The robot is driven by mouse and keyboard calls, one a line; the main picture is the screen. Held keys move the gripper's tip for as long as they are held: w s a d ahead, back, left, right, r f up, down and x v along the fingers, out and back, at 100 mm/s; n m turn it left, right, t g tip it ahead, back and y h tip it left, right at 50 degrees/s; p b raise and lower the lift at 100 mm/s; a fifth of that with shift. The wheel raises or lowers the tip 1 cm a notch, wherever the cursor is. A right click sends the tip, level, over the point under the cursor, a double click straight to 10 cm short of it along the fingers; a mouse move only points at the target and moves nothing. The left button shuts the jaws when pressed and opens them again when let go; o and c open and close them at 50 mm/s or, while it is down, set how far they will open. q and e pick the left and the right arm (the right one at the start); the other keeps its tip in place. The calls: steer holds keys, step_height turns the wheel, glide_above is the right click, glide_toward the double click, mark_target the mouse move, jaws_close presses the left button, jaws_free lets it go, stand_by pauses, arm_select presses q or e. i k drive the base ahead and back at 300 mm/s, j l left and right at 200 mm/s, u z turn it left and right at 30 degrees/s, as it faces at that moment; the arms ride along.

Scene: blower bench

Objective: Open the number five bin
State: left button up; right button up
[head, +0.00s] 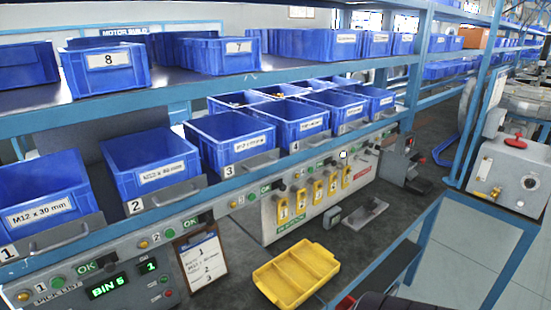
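A row of blue bins stands on the lower shelf, with number tags on the rail in front. Bin 1 (42,190), bin 2 (150,165), bin 3 (231,140) and bin 4 (290,117) run from the front left toward the back. The bin just beyond bin 4 (333,105) sits in the fifth place; its tag is too small to read. Neither of my grippers can be made out in this view.
A yellow tray (297,274) lies on the grey bench below the shelf. A clipboard (202,259) leans near the display. More blue bins, including one marked 8 (106,68), fill the upper shelf. A grey machine box (510,175) stands at the right.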

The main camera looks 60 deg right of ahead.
mark_target(347, 112)
steer(key=k+l+z, duration=0.1)
steer(key=l, duration=0.35)
steer(key=k+l, duration=0.15)
steer(key=l, duration=0.3)
steer(key=k+l+z, duration=0.15)
steer(key=l, duration=0.3)
